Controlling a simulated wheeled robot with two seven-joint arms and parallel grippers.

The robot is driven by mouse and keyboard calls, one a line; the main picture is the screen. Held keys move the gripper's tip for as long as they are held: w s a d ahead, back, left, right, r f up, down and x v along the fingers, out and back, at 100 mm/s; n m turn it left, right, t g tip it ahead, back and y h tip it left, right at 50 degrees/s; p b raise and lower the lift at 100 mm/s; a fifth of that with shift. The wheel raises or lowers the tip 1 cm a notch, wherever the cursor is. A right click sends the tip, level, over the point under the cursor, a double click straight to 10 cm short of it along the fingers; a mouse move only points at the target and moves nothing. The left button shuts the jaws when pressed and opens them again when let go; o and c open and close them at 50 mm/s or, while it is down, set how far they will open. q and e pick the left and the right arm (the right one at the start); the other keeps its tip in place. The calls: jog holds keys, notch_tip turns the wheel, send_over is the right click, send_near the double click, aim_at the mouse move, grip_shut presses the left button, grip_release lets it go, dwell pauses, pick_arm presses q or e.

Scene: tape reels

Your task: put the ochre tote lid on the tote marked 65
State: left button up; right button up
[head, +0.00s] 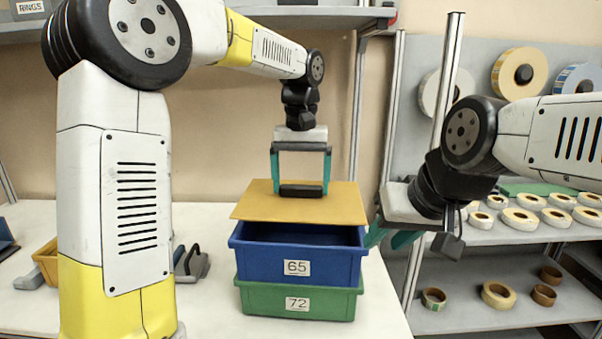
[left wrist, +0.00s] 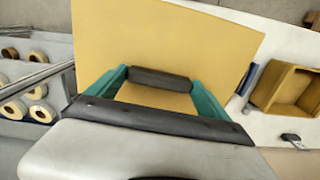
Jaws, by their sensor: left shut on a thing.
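The ochre tote lid (head: 338,204) is a flat board, held level just above the blue tote marked 65 (head: 330,266). A dark gap shows the open inside of the blue tote at its front, under the lid. The blue tote is stacked on a green tote marked 72 (head: 270,302). My left gripper (head: 301,188) is shut on the lid's black handle from above. The lid also fills the upper middle of the left wrist view (left wrist: 180,40). My right gripper (head: 376,238) is just right of the blue tote; its fingers are partly hidden.
A white table (head: 215,305) carries the stack. A small ochre bin (head: 48,262) and grey holders (head: 192,264) lie at the left. Shelves with tape rolls (head: 498,294) and wall-hung reels (head: 520,73) stand at the right. A metal post (head: 440,70) rises behind my right arm.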

aim_at(301, 197)
pick_arm(q)
jog(key=shift+f, duration=2.3)
jog(key=o, duration=1.3)
jog(key=shift+c, duration=0.2)
jog(key=shift+r, duration=0.1)
notch_tip(301, 197, up, 7)
jog(key=shift+r, duration=0.3)
